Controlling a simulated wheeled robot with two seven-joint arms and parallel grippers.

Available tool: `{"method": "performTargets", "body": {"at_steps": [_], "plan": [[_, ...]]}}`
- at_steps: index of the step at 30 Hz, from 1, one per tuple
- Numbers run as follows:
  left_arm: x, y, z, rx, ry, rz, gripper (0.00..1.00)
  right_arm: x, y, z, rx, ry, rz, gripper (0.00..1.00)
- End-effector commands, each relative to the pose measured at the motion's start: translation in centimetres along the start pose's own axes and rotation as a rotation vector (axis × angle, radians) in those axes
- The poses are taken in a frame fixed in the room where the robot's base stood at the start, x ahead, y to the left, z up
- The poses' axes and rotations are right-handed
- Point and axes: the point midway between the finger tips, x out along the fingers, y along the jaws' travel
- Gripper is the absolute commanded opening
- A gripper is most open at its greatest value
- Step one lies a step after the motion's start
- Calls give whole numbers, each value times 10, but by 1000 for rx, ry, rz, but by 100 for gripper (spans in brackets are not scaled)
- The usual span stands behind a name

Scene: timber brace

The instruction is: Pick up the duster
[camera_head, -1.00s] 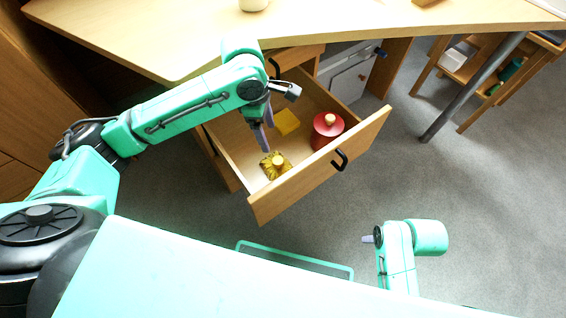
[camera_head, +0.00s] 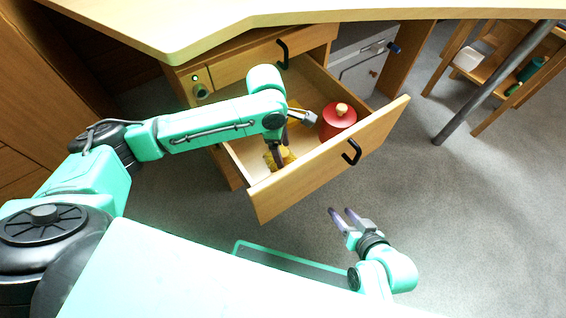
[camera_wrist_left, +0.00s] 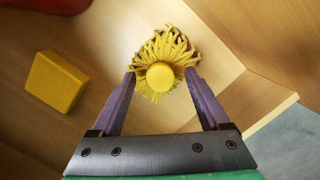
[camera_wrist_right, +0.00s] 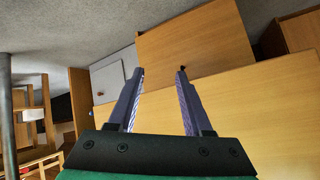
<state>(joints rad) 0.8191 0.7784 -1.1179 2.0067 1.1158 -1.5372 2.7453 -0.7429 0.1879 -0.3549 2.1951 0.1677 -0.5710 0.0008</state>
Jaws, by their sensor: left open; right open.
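The duster (camera_wrist_left: 160,78) has a yellow stringy head and a round yellow knob handle. It lies in the open drawer (camera_head: 315,172), near the drawer's front left corner. In the head view the duster (camera_head: 288,155) is partly hidden by my left gripper (camera_head: 274,162), which reaches down into the drawer. In the left wrist view my left gripper (camera_wrist_left: 160,82) is open, with one finger on each side of the knob and no visible grip on it. My right gripper (camera_head: 342,214) is open and empty, in front of the drawer; its fingers also show in the right wrist view (camera_wrist_right: 161,75).
A red pot with a pale knob (camera_head: 337,120) stands in the drawer right of the duster. A yellow block (camera_wrist_left: 57,82) lies in the drawer too. The drawer walls are close around my left gripper. The desk top (camera_head: 200,28) overhangs behind.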

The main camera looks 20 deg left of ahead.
Motion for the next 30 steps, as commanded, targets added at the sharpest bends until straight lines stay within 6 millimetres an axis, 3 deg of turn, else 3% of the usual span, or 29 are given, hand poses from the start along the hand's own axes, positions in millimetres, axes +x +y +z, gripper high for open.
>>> {"method": "performTargets", "body": {"at_steps": [3,11,17,18,30], "plan": [[14,0,0,0,-1,1,78,8,-7,5,14,77,-25,50],[14,0,0,0,0,1,78,8,-10,2,20,105,-32,50],[14,0,0,0,0,1,6,8,-10,2,19,104,-31,50],[14,0,0,0,0,1,0,8,-10,2,19,104,-31,50],[6,0,1,0,-2,1,0,5,-7,-1,12,70,-21,50]]}}
